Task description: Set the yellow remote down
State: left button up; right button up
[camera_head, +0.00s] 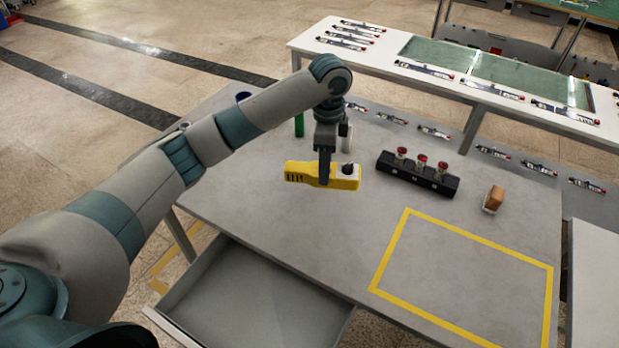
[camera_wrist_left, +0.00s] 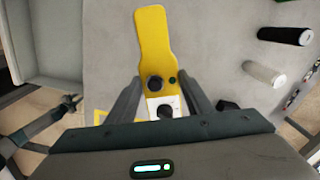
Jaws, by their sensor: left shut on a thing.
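The yellow remote (camera_head: 308,174) has a dark knob and a white patch at its right end in the head view. My left gripper (camera_head: 325,180) points straight down and is shut on the remote, with its fingers across the remote's body. In the left wrist view the yellow remote (camera_wrist_left: 153,50) lies between the two fingers (camera_wrist_left: 158,98), its long end pointing away. The grey table (camera_head: 270,215) is beneath it. I cannot tell whether the remote touches the table or hangs just above it. My right gripper is not in view.
A yellow taped rectangle (camera_head: 378,270) marks a bare area at the front right. A black block with red-topped knobs (camera_head: 418,174) stands right of the remote, with a brown and white block (camera_head: 493,199) beyond. An open drawer (camera_head: 250,300) juts out in front. Green and white cylinders stand behind.

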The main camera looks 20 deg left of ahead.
pick_arm(q)
jog(key=a+f+p, duration=0.1)
jog(key=a+f, duration=0.1)
jog(key=a, duration=0.1)
jog(key=a+f+p, duration=0.1)
jog(key=a+f, duration=0.1)
jog(key=a, duration=0.2)
jog(key=a+f+p, duration=0.1)
jog(key=a+f, duration=0.1)
jog(key=a, duration=0.1)
jog(key=shift+w+a+f, duration=0.2)
jog(key=shift+a, duration=0.2)
jog(key=shift+f+p, duration=0.85)
jog(key=shift+f, duration=1.1)
